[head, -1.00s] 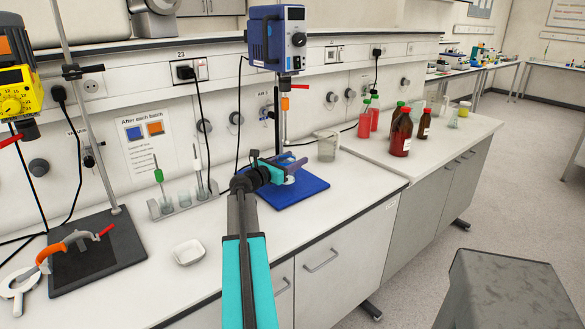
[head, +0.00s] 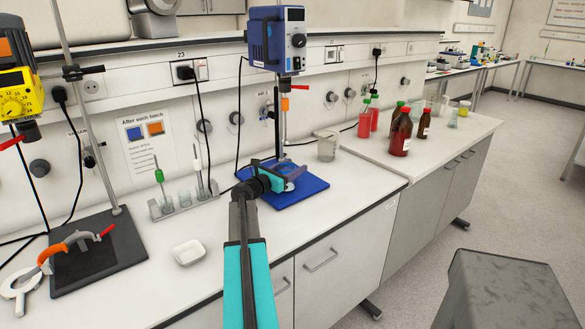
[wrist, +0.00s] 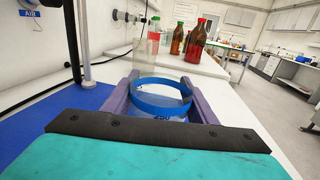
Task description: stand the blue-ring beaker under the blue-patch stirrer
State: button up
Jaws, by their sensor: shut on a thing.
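My gripper (head: 287,172) is shut on the blue-ring beaker. The wrist view shows the clear beaker's blue ring (wrist: 160,97) between the purple jaws, upright as far as I can tell. In the head view the beaker is mostly hidden by the jaws. It is low over the blue base plate (head: 312,190); I cannot tell whether it touches it. The blue stirrer (head: 277,38) hangs above on its stand, its shaft running down behind the gripper. The shaft's lower end is hidden, so I cannot tell whether it is inside the beaker.
Another glass beaker (head: 326,147) stands right of the base plate. Red-capped brown bottles (head: 401,133) stand farther right. A tube rack (head: 185,205) and white dish (head: 188,253) are left of my arm. A yellow stirrer (head: 17,92) stands over a dark base (head: 98,262) at far left.

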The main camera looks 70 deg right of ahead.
jog(key=shift+f, duration=0.1)
jog(key=o, duration=1.3)
jog(key=shift+a, duration=0.1)
jog(key=b+v, duration=0.1)
jog(key=v, duration=1)
jog(key=shift+a+b, duration=0.15)
jog(key=shift+b, duration=0.25)
jog(key=shift+w+a, duration=0.2)
jog(key=shift+a, duration=0.1)
jog(key=shift+r, duration=0.25)
